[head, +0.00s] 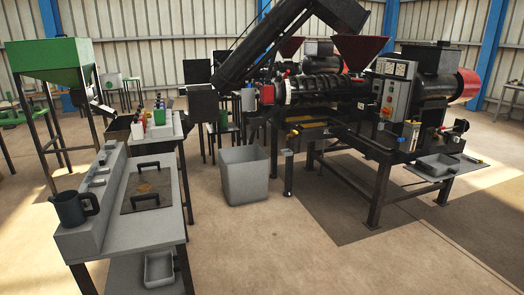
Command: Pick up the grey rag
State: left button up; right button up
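I cannot make out a grey rag for certain in the head view. Grey items that show are a shallow tray (437,166) at the right end of the press stand and a small tray (160,268) on the lower shelf of the near bench. Neither can be told as a rag at this size. Neither of my grippers is in view.
A bench (150,221) at left carries a dark jug (73,208) and a plate with two handles (147,190). Bottles (158,113) stand on a table behind. A grey bin (245,177) stands before the screw press (325,88). The front floor is clear.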

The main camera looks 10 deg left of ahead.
aim_at(110, 144)
jog(key=i, duration=0.7)
jog(key=i+u, duration=0.15)
jog(key=i, duration=0.55)
jog(key=i+l, duration=0.2)
jog(key=i, duration=0.5)
jog(key=j+u, duration=0.05)
